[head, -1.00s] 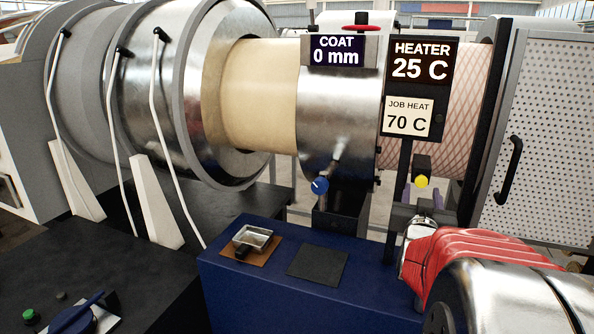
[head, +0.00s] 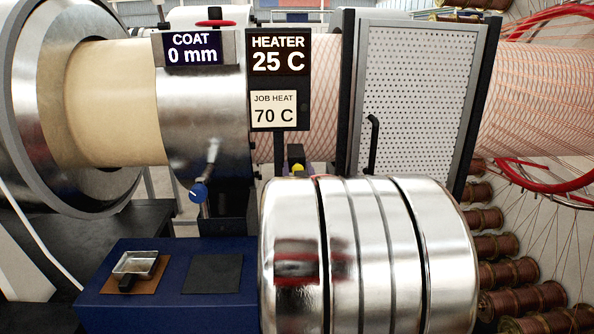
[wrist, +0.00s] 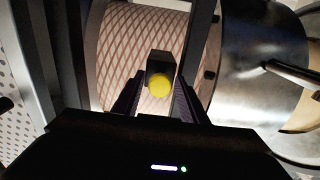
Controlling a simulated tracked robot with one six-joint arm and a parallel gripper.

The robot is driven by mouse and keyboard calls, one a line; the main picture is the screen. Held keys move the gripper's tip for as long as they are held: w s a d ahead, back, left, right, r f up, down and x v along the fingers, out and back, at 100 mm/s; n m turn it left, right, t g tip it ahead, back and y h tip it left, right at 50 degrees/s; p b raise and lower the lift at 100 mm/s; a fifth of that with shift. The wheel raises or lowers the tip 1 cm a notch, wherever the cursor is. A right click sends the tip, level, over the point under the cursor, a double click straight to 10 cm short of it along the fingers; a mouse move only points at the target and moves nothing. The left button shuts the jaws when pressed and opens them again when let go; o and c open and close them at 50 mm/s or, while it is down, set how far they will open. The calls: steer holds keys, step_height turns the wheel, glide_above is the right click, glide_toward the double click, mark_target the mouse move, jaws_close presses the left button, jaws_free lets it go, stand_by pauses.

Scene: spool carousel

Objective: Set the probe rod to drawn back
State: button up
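The probe rod appears to be the part with a round yellow knob on a black block, in front of the braided tube. In the wrist view its yellow knob (wrist: 159,84) is near the middle, facing me. In the head view the knob (head: 297,168) just shows above my silver arm. My gripper (wrist: 156,98) is open, with one dark finger to each side of the knob and a gap on both sides. I cannot tell how far the fingertips are from the knob. The head view hides the gripper behind my arm.
The heater sign (head: 279,52) reads 25 C, above a job heat card (head: 274,108) reading 70 C. A perforated guard door (head: 418,100) stands right of the knob. A blue valve knob (head: 198,191) and a blue bench (head: 170,300) with a small metal tray (head: 136,263) are left.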

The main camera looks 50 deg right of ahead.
jaws_close()
stand_by(0.4)
steer(key=v, duration=0.6)
stand_by(0.4)
steer(key=shift+o, duration=0.9)
jaws_free()
steer(key=shift+s, duration=0.1)
